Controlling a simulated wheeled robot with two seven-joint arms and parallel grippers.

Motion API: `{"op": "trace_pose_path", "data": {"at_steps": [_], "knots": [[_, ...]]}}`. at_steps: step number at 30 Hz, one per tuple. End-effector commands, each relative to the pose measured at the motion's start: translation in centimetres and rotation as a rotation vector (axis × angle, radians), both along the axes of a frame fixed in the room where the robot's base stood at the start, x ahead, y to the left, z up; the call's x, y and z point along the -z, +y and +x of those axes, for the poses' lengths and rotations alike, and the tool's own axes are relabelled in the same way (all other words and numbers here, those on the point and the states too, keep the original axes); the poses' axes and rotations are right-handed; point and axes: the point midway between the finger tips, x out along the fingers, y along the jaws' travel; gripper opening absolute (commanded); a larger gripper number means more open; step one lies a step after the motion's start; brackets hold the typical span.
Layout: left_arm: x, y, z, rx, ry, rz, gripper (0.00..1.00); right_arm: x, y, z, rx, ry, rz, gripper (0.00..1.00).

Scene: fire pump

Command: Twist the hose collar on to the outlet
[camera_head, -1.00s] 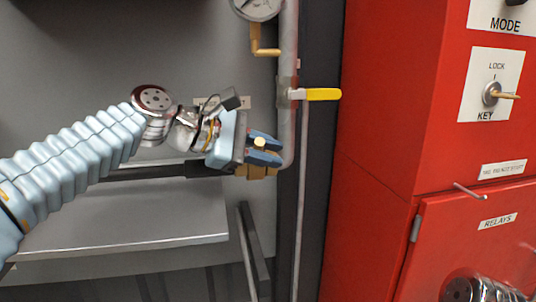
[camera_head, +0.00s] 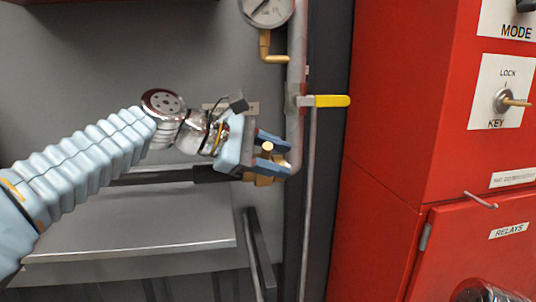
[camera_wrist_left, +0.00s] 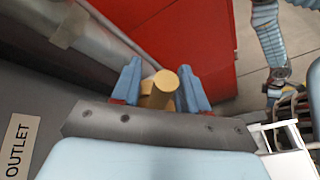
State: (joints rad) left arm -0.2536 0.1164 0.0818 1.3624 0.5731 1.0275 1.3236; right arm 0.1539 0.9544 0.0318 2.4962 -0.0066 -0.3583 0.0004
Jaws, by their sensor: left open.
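The brass hose collar (camera_head: 264,181) is at the end of the dark hose (camera_head: 213,173), beside the grey vertical pipe. A round brass stub (camera_head: 267,147) stands up from it. My left gripper (camera_head: 282,153) is open, with its blue fingers either side of the stub. In the left wrist view the brass piece (camera_wrist_left: 160,88) shows between the open fingertips, with a gap beside the right finger. The OUTLET label (camera_wrist_left: 17,146) is on the grey panel at left. The outlet's mouth is hidden behind the gripper and collar.
A yellow-handled valve (camera_head: 326,101) and a gauge (camera_head: 266,10) are above on the pipe (camera_head: 297,60). A red cabinet (camera_head: 395,130) with a key switch stands at right. A grey shelf (camera_head: 130,225) is below my left arm.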

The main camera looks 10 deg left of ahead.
Motion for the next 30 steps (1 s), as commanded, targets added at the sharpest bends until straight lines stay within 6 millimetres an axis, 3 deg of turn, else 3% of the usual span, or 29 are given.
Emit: {"op": "trace_pose_path", "data": {"at_steps": [5,18,24,30], "knots": [[-0.8,1.7,-0.7,-0.004,-0.003,-0.002,0.44,0.0,0.0,0.0,0.0,0.0,0.0,0.43],[-4.8,9.8,-4.6,-0.004,-0.002,-0.001,0.44,0.0,0.0,0.0,0.0,0.0,0.0,0.43],[-5.5,11.3,-5.3,-0.001,-0.001,0.0,0.44,0.0,0.0,0.0,0.0,0.0,0.0,0.43],[-5.6,11.4,-5.4,-0.001,-0.001,-0.001,0.44,0.0,0.0,0.0,0.0,0.0,0.0,0.43]]}}
